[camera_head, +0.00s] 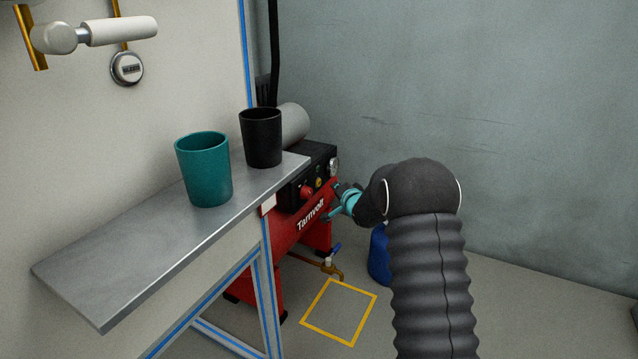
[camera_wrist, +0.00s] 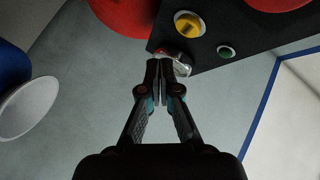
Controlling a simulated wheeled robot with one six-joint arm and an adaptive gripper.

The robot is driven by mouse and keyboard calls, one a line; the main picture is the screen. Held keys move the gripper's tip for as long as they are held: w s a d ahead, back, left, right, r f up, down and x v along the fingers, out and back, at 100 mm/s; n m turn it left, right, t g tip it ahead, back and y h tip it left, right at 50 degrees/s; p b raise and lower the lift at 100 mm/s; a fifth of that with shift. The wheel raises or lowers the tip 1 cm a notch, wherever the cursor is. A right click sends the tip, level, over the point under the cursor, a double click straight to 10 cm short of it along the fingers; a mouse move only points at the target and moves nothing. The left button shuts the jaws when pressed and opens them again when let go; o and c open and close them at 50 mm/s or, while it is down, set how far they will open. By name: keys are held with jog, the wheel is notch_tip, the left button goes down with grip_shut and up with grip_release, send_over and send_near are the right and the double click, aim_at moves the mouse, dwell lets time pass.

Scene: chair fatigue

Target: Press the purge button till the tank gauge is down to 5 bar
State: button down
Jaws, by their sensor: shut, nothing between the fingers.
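The red compressor marked Tarnvolt (camera_head: 311,216) stands on the floor beyond the shelf, with a black control panel (camera_head: 293,195). A round white-faced gauge (camera_head: 334,167) sits at the panel's right end; its reading is too small to make out. In the wrist view the panel carries a yellow knob (camera_wrist: 189,25), a green button (camera_wrist: 226,51) and a small silvery part with red (camera_wrist: 181,63). I cannot tell which is the purge button. My gripper (camera_head: 340,190) is shut and empty. Its fingertips (camera_wrist: 160,64) overlap the silvery part's edge; I cannot tell whether they touch.
A metal shelf (camera_head: 125,262) holds a teal cup (camera_head: 205,170) and a black cup (camera_head: 262,138), left of the compressor. A blue container (camera_head: 379,257) stands near my arm. A yellow square (camera_head: 340,311) marks the floor by a brass valve (camera_head: 331,269). The right floor is clear.

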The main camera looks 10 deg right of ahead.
jog(key=shift+s+d, duration=0.7)
jog(key=shift+d, duration=0.3)
